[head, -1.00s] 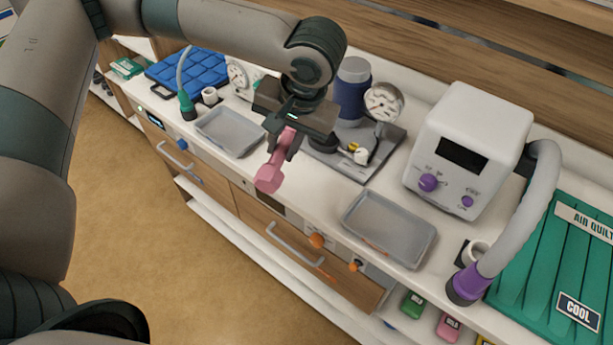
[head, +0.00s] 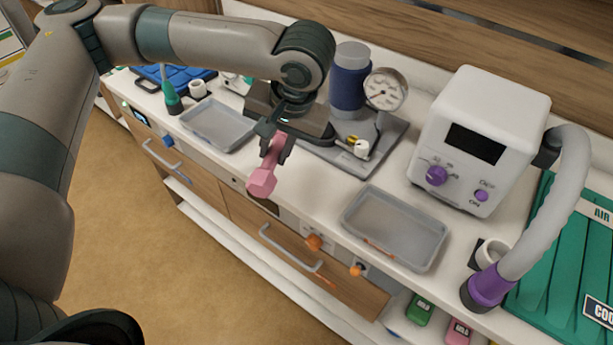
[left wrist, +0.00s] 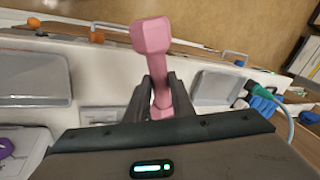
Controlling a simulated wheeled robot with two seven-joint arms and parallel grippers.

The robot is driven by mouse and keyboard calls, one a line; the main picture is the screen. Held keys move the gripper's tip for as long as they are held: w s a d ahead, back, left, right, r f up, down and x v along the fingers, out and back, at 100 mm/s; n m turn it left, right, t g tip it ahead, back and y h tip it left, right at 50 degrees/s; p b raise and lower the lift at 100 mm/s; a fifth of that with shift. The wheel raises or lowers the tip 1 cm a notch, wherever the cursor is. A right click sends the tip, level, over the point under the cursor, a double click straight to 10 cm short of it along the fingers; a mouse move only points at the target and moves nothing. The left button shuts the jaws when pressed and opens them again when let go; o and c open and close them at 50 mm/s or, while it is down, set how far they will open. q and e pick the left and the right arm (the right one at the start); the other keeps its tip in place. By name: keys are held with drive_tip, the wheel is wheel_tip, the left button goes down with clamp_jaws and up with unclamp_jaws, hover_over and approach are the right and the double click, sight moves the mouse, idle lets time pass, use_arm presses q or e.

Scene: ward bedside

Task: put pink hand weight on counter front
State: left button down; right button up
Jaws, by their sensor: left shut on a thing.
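The pink hand weight (head: 263,179) hangs in my left gripper (head: 274,146), which is shut on its handle. One end points down and toward the front edge in the head view. In the left wrist view the hand weight (left wrist: 152,38) stands out between the two fingers (left wrist: 160,95), its far head clear of them. The counter front (head: 290,195) is the white strip between the two grey trays, below and around the hand weight. I cannot tell how high the weight is above it. My right gripper is not in view.
Grey trays stand left (head: 217,125) and right (head: 394,227) of the hand weight. Behind it is a grey base plate with a blue cylinder (head: 349,82) and a gauge (head: 386,89). A white machine (head: 479,140) with a hose stands right. Drawers and knobs line the front below.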

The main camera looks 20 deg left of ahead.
use_arm(q)
drive_tip(key=shift+w+d, duration=0.1)
